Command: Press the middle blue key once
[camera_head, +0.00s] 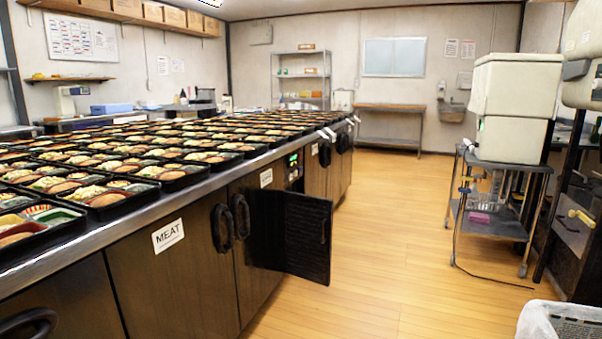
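No blue key can be made out in this view. A small dark panel with a green-lit display (293,159) sits in the front of the long counter, above and behind an open door. Any keys on it are too small to tell apart. Neither of my grippers is in view.
The long counter (150,200) on the left is covered with rows of bento trays (110,198). Its dark door (307,238) stands open into the aisle. The wooden floor (400,230) is clear. A metal cart (490,222) and a white-lined bin (560,322) stand on the right.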

